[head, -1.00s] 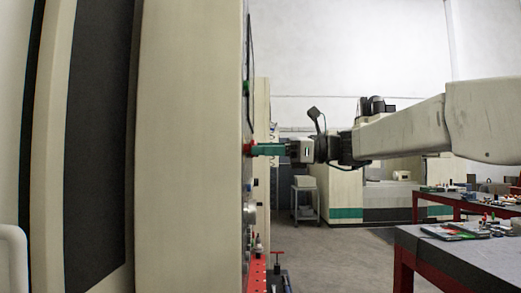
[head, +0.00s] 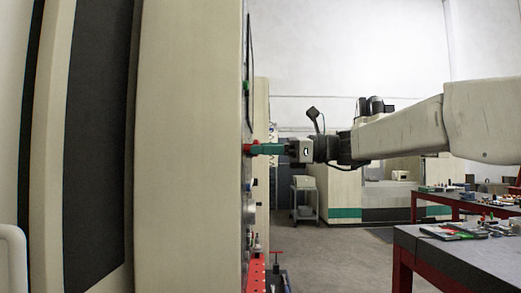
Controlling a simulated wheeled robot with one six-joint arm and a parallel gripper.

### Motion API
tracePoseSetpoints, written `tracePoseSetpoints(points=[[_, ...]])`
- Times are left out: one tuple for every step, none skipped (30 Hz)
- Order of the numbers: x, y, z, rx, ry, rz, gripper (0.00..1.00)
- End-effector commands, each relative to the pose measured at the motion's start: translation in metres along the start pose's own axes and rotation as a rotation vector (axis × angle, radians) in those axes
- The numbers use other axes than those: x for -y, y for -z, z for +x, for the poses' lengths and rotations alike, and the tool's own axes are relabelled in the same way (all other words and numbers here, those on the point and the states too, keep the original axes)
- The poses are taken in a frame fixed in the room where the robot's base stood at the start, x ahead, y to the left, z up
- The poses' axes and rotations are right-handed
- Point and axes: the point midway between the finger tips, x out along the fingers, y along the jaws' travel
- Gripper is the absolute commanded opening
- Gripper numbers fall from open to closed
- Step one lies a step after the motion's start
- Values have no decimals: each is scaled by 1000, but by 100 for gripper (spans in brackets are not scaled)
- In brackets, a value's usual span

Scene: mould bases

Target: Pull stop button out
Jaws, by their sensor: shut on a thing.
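The red stop button (head: 248,149) sticks out sideways from the control panel (head: 247,110) on the edge of the large beige machine. My gripper (head: 256,149) has green fingers that reach left to the panel face. Its fingertips are shut on the stop button and hide much of it. My arm comes in level from the right. The panel is seen almost edge-on, so how far the button stands out is hard to tell.
A green button (head: 246,87) sits above on the panel, with knobs (head: 250,204) below. A red perforated rack (head: 256,276) stands low beside the machine. A workbench (head: 470,250) with tools is at the right. The floor between is clear.

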Motion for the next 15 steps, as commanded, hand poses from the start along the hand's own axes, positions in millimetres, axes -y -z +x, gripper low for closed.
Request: tracePoseSetpoints(points=[[0, 0, -2, -2, 2, 0, 0], [1, 1, -2, -2, 3, 0, 41], [1, 1, -2, -2, 3, 0, 53], [1, 1, -2, -2, 3, 0, 58], [0, 0, -1, -2, 2, 0, 58], [0, 0, 0, -1, 1, 0, 58], [0, 0, 0, -1, 1, 0, 58], [0, 0, 0, -1, 1, 0, 58], [0, 0, 0, -1, 0, 0, 58], [0, 0, 0, -1, 0, 0, 58], [0, 0, 0, -1, 0, 0, 58], [0, 0, -1, -1, 1, 0, 58], [0, 0, -2, -1, 1, 0, 58], [0, 0, -4, -1, 2, 0, 58], [1, 0, -7, -1, 3, 0, 58]])
